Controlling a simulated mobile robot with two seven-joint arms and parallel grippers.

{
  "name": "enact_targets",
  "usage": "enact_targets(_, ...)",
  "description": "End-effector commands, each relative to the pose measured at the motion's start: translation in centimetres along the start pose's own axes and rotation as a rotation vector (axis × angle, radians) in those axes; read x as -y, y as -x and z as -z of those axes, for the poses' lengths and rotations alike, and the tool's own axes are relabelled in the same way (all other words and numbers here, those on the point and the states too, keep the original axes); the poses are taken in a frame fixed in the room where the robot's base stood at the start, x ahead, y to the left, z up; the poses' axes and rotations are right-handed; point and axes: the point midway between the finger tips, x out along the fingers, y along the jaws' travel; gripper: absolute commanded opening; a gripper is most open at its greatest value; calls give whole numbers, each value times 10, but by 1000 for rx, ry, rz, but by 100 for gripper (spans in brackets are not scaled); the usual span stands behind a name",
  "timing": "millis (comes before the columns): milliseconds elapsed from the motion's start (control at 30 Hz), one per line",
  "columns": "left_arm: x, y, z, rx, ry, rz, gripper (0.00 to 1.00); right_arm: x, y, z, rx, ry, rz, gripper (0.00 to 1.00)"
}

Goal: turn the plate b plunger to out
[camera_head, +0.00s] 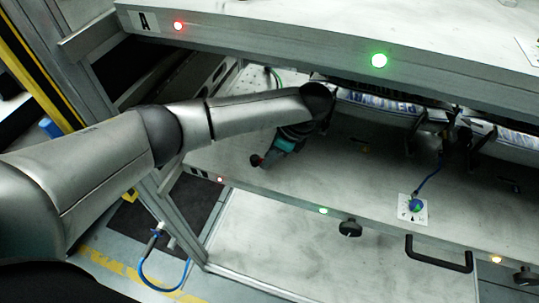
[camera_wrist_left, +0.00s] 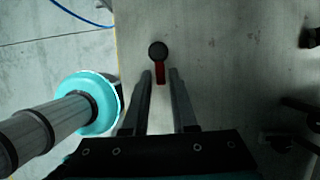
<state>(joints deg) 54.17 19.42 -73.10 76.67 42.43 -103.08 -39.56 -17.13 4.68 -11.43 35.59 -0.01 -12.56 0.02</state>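My left gripper (camera_wrist_left: 160,75) reaches under the upper shelf, above the lower plate (camera_head: 235,165). Its two fingers are parallel and apart, with a gap between them. A red lever with a round black knob (camera_wrist_left: 158,50) shows in the wrist view, its red stem between the fingertips and its knob just beyond them. I cannot tell whether the fingers touch it. The same dark knob shows small in the head view (camera_head: 256,160), at the gripper's tip. I see no readable "B" on the lower plate, so I cannot confirm that this is the plate b plunger. My right gripper is not in view.
The upper shelf edge (camera_head: 270,38) carries an "A" label, a red light and a green light. Label stacks (camera_head: 380,105) hang behind it.

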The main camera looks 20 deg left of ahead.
Motion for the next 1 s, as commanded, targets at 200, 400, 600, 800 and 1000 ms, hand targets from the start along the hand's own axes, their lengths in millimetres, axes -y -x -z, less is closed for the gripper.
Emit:
enact_targets(200, 0, 0, 0, 0, 0, 0, 0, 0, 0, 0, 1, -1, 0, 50)
enact_targets(400, 0, 0, 0, 0, 0, 0, 0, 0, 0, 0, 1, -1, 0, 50)
enact_targets(600, 0, 0, 0, 0, 0, 0, 0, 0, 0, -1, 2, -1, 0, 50)
enact_targets(800, 1, 1, 0, -1, 18, -8, 0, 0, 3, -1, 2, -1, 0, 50)
enact_targets(1000, 4, 3, 0, -2, 94, -40, 0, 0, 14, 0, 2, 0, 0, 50)
